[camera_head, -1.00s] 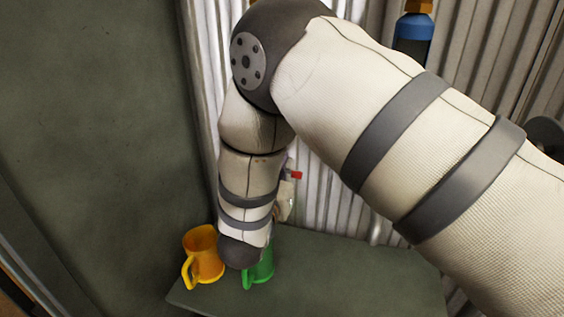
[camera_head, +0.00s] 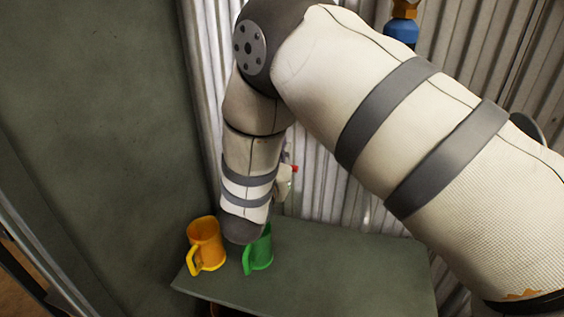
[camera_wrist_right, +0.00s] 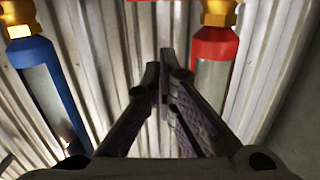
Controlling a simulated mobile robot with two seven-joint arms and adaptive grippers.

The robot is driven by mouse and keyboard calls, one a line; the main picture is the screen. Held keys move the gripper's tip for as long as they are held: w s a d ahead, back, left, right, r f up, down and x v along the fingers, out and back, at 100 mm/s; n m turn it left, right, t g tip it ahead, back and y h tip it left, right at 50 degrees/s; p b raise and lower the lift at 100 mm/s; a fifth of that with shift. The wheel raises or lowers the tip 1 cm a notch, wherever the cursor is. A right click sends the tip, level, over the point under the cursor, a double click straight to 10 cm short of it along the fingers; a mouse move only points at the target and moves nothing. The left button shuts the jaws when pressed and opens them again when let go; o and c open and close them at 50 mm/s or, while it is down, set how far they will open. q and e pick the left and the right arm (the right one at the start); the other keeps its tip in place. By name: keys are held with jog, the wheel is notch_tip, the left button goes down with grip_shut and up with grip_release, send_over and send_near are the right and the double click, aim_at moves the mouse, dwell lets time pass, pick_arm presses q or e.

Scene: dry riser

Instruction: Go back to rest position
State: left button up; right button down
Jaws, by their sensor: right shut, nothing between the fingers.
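My right arm fills much of the head view, and its dark end (camera_head: 240,228) covers part of the green mug there. My right gripper (camera_wrist_right: 161,72) shows in the right wrist view with its two fingers together and nothing between them. It points at the corrugated wall, between a blue cylinder (camera_wrist_right: 48,85) and a red cylinder (camera_wrist_right: 214,62). The fingers cannot be made out in the head view. My left gripper is in neither view.
A yellow mug (camera_head: 205,240) and a green mug (camera_head: 261,252) stand on a dark green shelf (camera_head: 330,265) below my right arm. Corrugated metal (camera_head: 490,60) rises behind. A dark green panel (camera_head: 100,130) stands at left. The shelf's right part looks bare.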

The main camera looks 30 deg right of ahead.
jog(key=v, duration=1)
jog(key=s+f+n+g+y, duration=0.2)
jog(key=s+f+n+y, duration=0.3)
jog(key=f, duration=0.6)
jog(key=s+f+n+g+y, duration=0.2)
jog(key=s+f+g+y, duration=0.3)
jog(key=f, duration=0.7)
jog(key=s+a+f+n+g+y, duration=0.1)
jog(key=s+f+g, duration=0.1)
jog(key=s, duration=1.2)
jog(key=s+a+f+n+g+y, duration=0.1)
jog(key=s+f+n+g+y, duration=0.1)
jog(key=s, duration=1.2)
jog(key=f+g, duration=0.1)
jog(key=g, duration=0.1)
jog(key=shift+a+f+g, duration=0.2)
jog(key=shift+g, duration=0.2)
